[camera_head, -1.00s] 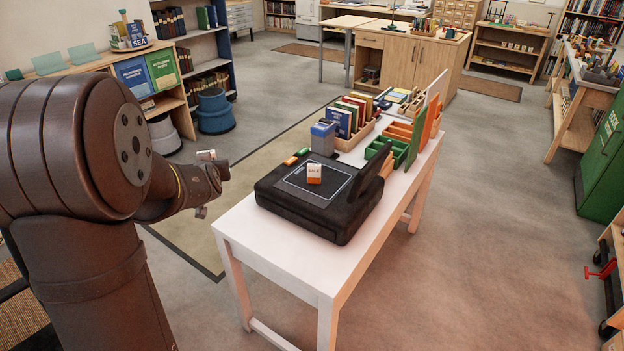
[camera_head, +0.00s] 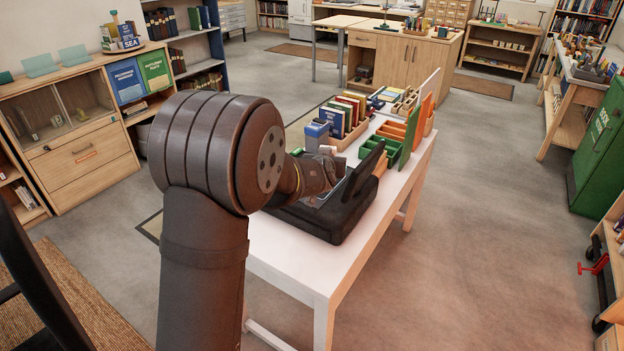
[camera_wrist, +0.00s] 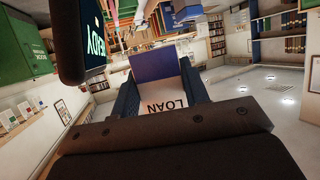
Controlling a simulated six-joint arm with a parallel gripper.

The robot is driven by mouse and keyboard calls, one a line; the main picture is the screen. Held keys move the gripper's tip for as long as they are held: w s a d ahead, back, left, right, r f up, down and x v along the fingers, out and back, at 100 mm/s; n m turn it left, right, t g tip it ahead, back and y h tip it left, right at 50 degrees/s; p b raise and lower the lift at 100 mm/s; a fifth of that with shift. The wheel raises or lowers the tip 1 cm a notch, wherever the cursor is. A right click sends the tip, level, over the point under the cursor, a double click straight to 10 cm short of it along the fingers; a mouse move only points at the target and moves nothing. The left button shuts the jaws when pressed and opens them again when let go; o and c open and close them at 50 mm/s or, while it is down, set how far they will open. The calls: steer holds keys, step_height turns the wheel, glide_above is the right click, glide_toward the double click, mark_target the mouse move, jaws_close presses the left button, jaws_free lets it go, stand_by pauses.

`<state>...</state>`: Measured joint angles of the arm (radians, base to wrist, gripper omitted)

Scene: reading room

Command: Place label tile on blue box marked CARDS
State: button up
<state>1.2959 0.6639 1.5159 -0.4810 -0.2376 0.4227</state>
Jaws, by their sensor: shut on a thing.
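My gripper (camera_head: 326,176) is over the black machine (camera_head: 318,222) on the white table, partly hidden by my arm. In the wrist view my gripper (camera_wrist: 160,88) is shut on a label tile (camera_wrist: 168,104). The tile has a white face reading LOAN, upside down in this view, and a blue part (camera_wrist: 153,66) beyond it. A small blue and grey block (camera_head: 316,133) stands behind my gripper in the head view.
The machine's raised screen (camera_head: 362,174) stands close right of my gripper; it shows READY in the wrist view. Upright books (camera_head: 348,112), green trays (camera_head: 372,146) and orange trays (camera_head: 393,130) fill the table's far end. The white table's (camera_head: 300,267) near end is clear.

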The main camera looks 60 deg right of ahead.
step_height(320, 180, down, 3)
steer(key=shift+w+f, duration=0.3)
steer(key=w+f, duration=0.2)
steer(key=w, duration=0.1)
steer(key=w+f, duration=0.2)
steer(key=w, duration=0.2)
steer(key=w+f, duration=0.2)
steer(key=w, duration=0.2)
steer(key=shift+d+f, duration=0.25)
steer(key=shift+d, duration=0.1)
steer(key=shift+f, duration=2.05)
steer(key=shift+f, duration=0.15)
steer(key=o, duration=1.1)
steer(key=shift+c, duration=0.2)
